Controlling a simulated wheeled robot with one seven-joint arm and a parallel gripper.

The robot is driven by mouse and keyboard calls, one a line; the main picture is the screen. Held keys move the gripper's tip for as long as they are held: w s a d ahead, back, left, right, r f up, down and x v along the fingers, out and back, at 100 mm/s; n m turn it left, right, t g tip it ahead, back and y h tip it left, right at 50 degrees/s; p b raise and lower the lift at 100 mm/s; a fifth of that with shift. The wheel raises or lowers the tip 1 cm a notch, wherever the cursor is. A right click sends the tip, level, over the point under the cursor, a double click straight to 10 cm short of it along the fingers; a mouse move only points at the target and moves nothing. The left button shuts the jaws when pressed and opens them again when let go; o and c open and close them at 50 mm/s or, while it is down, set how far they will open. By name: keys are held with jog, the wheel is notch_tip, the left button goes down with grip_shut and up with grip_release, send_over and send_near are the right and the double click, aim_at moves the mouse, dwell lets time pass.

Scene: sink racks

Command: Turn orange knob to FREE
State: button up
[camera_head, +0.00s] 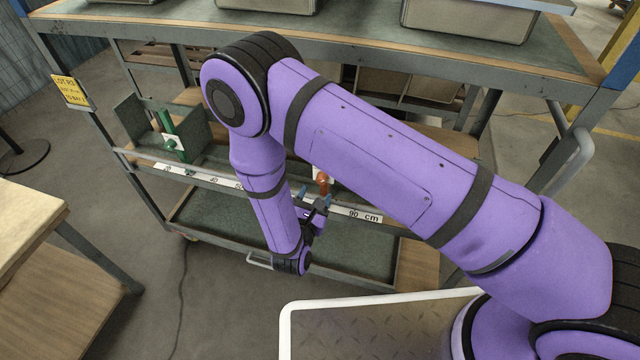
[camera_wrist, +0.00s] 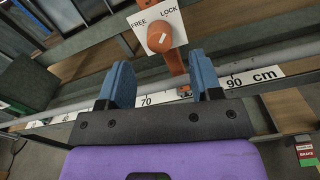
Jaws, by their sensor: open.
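The orange knob (camera_wrist: 159,39) sits on a white plate (camera_wrist: 141,21) marked FREE on the left and LOCK on the right. A short pale mark on the knob's face slants toward the upper right, on the LOCK side. An orange post runs down behind the knob. My gripper (camera_wrist: 160,62) is open, with its blue fingers to either side of the post and just below the knob, apart from it. In the head view the orange knob (camera_head: 322,181) shows beside my gripper (camera_head: 314,204), partly hidden by my arm.
A ruler strip (camera_wrist: 254,76) runs along the rack's front rail, below the knob. A green knob on a green post (camera_head: 171,144) stands farther left on the same rack. Metal bins (camera_head: 470,18) stand on the top shelf. A wooden table (camera_head: 28,222) is at the left.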

aim_at(320, 182)
jog(key=shift+x, duration=2.35)
jog(key=c, duration=0.9)
